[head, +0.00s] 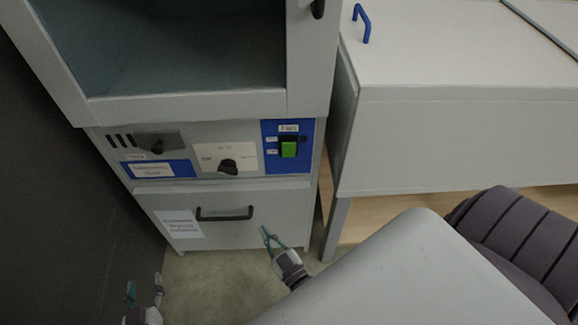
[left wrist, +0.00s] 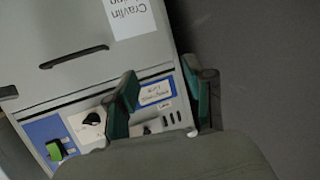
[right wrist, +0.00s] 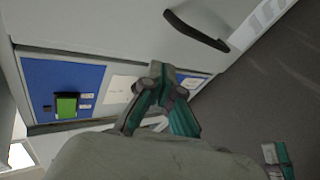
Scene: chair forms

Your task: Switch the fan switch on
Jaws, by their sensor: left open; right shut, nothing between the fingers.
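The fan switch (head: 289,149) is a green rocker on a blue panel labelled "Fan", at the right end of the machine's control strip. It also shows in the left wrist view (left wrist: 56,149) and in the right wrist view (right wrist: 67,105). My right gripper (head: 266,236) is shut and empty, in front of the lower drawer and below the switch, apart from it. My left gripper (head: 144,290) is open and empty, low at the left in the head view, well away from the switch. I cannot tell the rocker's on or off position.
The control strip also has a black knob (head: 228,166) and another dark knob (head: 157,147). A drawer with a black handle (head: 225,214) is below. A white cabinet (head: 455,140) stands close on the right. A dark wall (head: 60,180) is on the left.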

